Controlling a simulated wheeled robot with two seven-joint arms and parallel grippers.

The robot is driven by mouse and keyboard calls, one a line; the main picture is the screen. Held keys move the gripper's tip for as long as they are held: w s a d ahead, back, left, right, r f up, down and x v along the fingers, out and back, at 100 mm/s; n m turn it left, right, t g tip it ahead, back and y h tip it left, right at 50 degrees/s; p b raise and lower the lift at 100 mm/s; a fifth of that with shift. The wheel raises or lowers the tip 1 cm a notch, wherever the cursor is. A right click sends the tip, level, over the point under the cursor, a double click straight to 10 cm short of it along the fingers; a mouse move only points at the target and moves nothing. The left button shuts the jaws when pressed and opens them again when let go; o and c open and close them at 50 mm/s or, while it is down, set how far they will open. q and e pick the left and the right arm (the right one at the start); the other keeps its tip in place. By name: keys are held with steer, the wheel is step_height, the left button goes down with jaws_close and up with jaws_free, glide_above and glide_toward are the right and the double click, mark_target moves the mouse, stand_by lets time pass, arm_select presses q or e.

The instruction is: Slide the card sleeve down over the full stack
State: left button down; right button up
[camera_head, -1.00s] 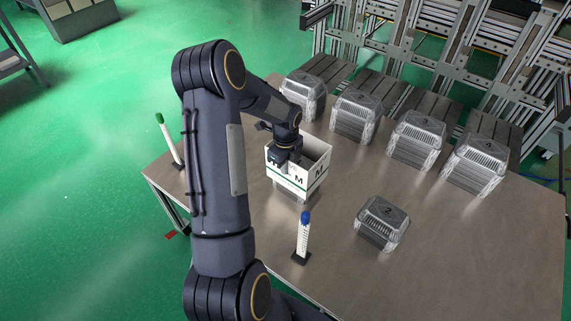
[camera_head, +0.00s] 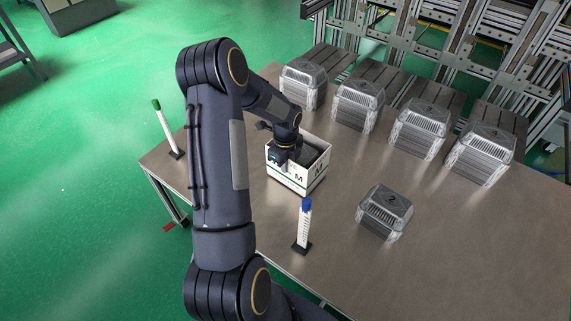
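The card sleeve (camera_head: 312,179) is a white open-topped box with black M marks and a green stripe. It stands upright on the table around a stack whose dark grey top (camera_head: 309,153) shows inside, below the rim. No part of the stack shows beneath the sleeve's lower edge. My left gripper (camera_head: 281,160) points down at the sleeve's left near wall and appears shut on it. Its fingertips are small and partly hidden. My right gripper is out of view.
A foil tray marked 2 (camera_head: 382,212) sits alone at right on the table (camera_head: 450,245). Several lidded foil stacks (camera_head: 420,130) line the far edge. A blue-capped post (camera_head: 303,227) stands close in front of the sleeve, and a green-capped post (camera_head: 166,130) at the left corner.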

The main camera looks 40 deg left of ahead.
arm_select(q)
steer(key=shift+s+d+f, duration=0.1)
steer(key=shift+s+f, duration=0.1)
steer(key=shift+f, duration=0.15)
steer(key=c, duration=2.1)
jaws_free()
steer(key=o, duration=0.5)
step_height(320, 180, up, 8)
steer(key=shift+w+r+p, duration=0.1)
steer(key=shift+r+p, duration=0.1)
steer(key=shift+p, duration=0.25)
